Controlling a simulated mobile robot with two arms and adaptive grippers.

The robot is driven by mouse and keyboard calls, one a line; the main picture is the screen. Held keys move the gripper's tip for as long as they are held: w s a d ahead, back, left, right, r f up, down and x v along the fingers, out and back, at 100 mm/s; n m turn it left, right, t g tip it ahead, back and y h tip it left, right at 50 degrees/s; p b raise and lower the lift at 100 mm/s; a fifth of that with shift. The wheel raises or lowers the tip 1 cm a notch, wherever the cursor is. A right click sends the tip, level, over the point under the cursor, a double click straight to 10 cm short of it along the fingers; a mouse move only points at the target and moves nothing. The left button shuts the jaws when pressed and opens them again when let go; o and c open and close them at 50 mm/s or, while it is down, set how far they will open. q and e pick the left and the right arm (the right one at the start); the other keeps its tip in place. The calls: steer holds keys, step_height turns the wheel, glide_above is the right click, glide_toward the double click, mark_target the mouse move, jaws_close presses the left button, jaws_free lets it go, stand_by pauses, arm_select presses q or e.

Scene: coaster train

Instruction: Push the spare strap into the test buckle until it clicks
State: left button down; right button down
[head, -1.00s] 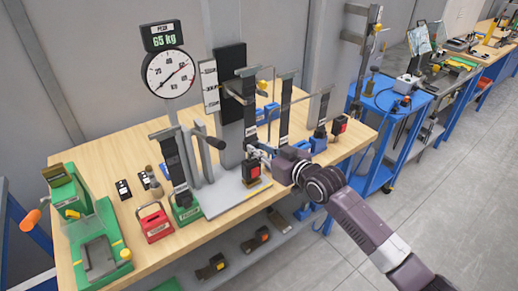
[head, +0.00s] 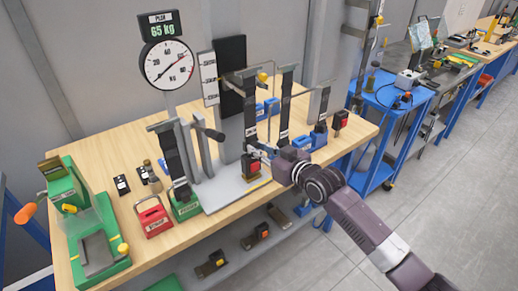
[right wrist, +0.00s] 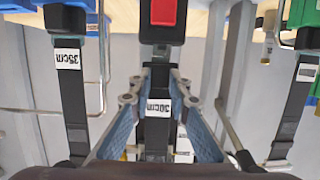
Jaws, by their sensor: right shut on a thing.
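My right gripper (head: 264,150) is shut on a black strap with a white "30cm" label (right wrist: 158,107), which hangs from the stand in the middle of the bench. In the right wrist view its fingers (right wrist: 157,95) close from both sides around the strap. A black buckle with a red button (head: 251,166) stands upright on the grey base plate, right by the fingertips. It also shows in the right wrist view (right wrist: 163,32), in line with the strap end. I cannot tell whether the strap tongue is inside the buckle. My left gripper is out of view.
Other hanging straps stand close on both sides, one labelled "35cm" (right wrist: 68,58). A dial gauge (head: 168,64) sits under a "65 kg" display (head: 159,22). A red block (head: 153,217) and a green fixture (head: 98,245) are at the left.

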steer(key=shift+f+b, duration=0.75)
steer(key=shift+f, duration=0.35)
steer(key=c, duration=1.7)
jaws_free()
steer(key=shift+c, duration=0.2)
steer(key=v, duration=1.2)
